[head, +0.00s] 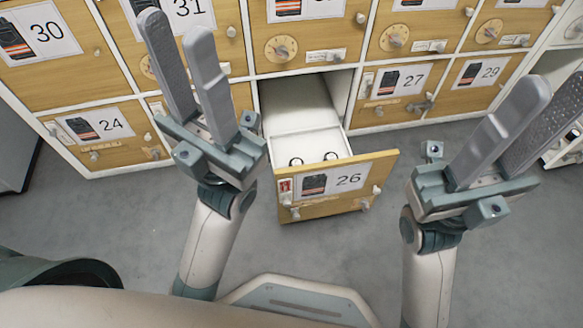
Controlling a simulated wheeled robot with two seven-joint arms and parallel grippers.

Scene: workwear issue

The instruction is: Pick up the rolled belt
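A drawer marked 26 (340,183) stands pulled out from the cabinet. My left gripper (177,24) is open and empty, raised left of the open drawer. My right gripper (556,82) is open and empty, raised to the right of the drawer. Neither touches the drawer.
Grey floor (110,215) is clear in front.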

